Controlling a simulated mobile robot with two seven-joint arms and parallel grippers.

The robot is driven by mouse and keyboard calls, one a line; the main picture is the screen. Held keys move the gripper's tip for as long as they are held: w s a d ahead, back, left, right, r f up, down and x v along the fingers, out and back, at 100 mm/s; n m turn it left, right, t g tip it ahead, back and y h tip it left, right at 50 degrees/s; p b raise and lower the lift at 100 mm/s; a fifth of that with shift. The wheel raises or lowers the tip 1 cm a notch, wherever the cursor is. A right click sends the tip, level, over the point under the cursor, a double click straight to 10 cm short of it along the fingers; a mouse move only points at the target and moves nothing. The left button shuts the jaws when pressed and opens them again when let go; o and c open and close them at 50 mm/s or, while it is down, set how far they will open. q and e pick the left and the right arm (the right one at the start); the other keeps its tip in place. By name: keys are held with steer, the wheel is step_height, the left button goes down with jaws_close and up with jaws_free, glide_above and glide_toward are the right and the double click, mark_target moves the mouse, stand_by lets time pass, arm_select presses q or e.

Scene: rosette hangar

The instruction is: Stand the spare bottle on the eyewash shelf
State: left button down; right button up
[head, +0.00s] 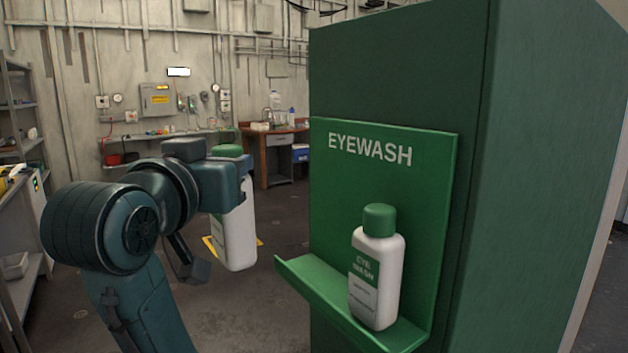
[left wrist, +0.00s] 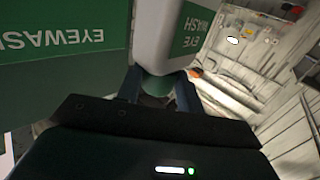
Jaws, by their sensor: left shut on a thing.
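The spare bottle (head: 236,230), white with a green cap, hangs nearly upright in my left gripper (head: 230,178), left of the eyewash shelf (head: 308,283) and apart from it. In the left wrist view the spare bottle (left wrist: 165,32) shows its green label, and the jaws of my left gripper (left wrist: 158,92) are shut around its cap end. The green shelf has a raised front lip and a back panel (head: 370,187) marked EYEWASH. Another eyewash bottle (head: 376,272) stands upright at the shelf's right end. My right gripper is not in view.
The shelf is fixed to a tall green cabinet (head: 545,150). Its left part is bare. A grey rack (head: 25,105) stands at the far left. A brown workbench (head: 268,158) stands at the back. The floor between is mostly open.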

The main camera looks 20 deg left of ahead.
arm_select(q)
steer(key=shift+w+d+r+b, duration=0.1)
steer(key=shift+w+d+b, duration=0.4)
steer(key=shift+w+d, duration=0.4)
steer(key=w+d+p, duration=0.1)
steer(key=w+d, duration=0.6)
steer(key=w, duration=0.2)
step_height(320, 180, down, 7)
steer(key=shift+w, duration=0.25)
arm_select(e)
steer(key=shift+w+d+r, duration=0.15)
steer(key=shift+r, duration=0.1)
arm_select(q)
steer(key=c, duration=1.3)
jaws_free()
steer(key=shift+f, duration=0.2)
steer(key=shift+o, duration=0.6)
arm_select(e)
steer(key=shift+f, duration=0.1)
